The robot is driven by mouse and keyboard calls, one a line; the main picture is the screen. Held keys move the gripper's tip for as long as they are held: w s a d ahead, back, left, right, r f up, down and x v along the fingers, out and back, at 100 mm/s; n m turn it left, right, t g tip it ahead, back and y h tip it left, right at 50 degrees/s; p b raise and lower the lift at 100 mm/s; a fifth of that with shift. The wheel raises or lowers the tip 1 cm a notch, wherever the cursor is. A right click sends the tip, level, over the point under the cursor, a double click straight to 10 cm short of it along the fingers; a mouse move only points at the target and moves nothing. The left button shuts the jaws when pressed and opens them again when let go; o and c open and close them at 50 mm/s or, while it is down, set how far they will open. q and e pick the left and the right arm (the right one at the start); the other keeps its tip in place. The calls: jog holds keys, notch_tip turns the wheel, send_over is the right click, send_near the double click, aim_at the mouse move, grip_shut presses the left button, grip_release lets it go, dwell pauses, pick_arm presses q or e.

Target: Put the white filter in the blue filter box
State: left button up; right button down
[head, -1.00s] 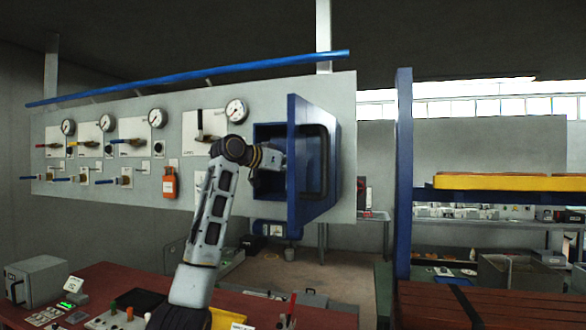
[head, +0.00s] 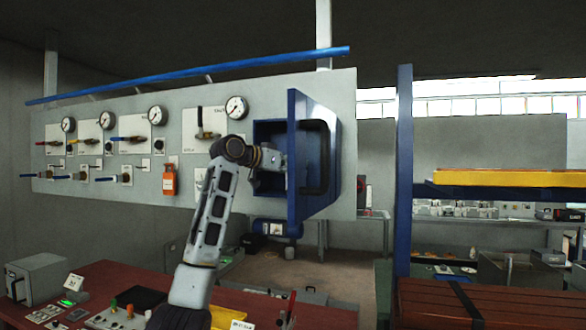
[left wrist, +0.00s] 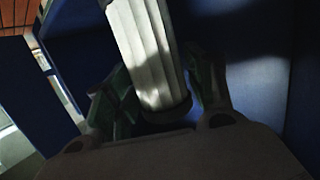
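The blue filter box (head: 269,131) is on the grey panel, with its blue door (head: 318,180) and dark handle swung open to the right. My left gripper (head: 282,162) reaches into the box opening, and the door edge partly hides its tip. In the left wrist view, the white pleated filter (left wrist: 147,50) with a dark end cap stands between the two fingers of my left gripper (left wrist: 165,95). The fingers close in on both sides of its capped end. Blue walls surround it. The filter's far end is out of view. My right gripper is not in view.
The grey panel (head: 90,190) carries gauges, valve levers and an orange device (head: 169,180) left of the box. A red-brown table (head: 110,275) with equipment lies below. A blue post (head: 404,180) and shelf with yellow boards (head: 500,178) stand to the right.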

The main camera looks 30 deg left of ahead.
pick_arm(q)
jog(key=shift+o, duration=1)
jog(key=v, duration=1.2)
